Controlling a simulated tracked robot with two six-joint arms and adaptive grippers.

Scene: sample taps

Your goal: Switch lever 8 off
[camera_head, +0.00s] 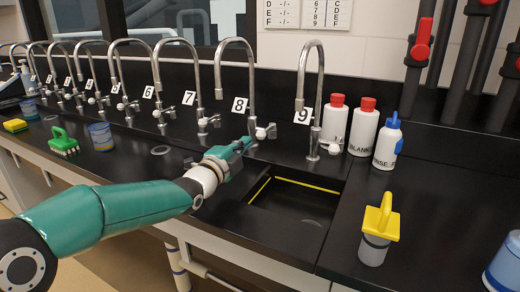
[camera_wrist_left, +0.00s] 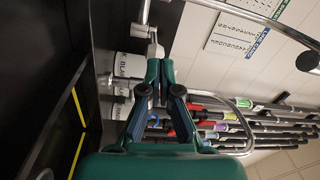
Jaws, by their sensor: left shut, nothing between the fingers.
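The tap with label 8 (camera_head: 240,105) stands at the back of the black bench in the head view. Its small white lever (camera_head: 267,132) sits at the base of the post, to the right. My left gripper (camera_head: 243,145) is shut and empty, with its fingertips just left of and slightly below this lever. In the left wrist view the shut fingertips (camera_wrist_left: 154,72) lie close to a pale lever (camera_wrist_left: 154,47); I cannot tell whether they touch it. The gripper partly hides the base of the tap. My right gripper is not in view.
A sunken black sink (camera_head: 290,205) with yellow edge lines lies in front. Tap 9 (camera_head: 315,90) stands to the right, with red-capped bottles (camera_head: 334,122) and a blue-capped bottle (camera_head: 388,145) beyond. More taps line the left.

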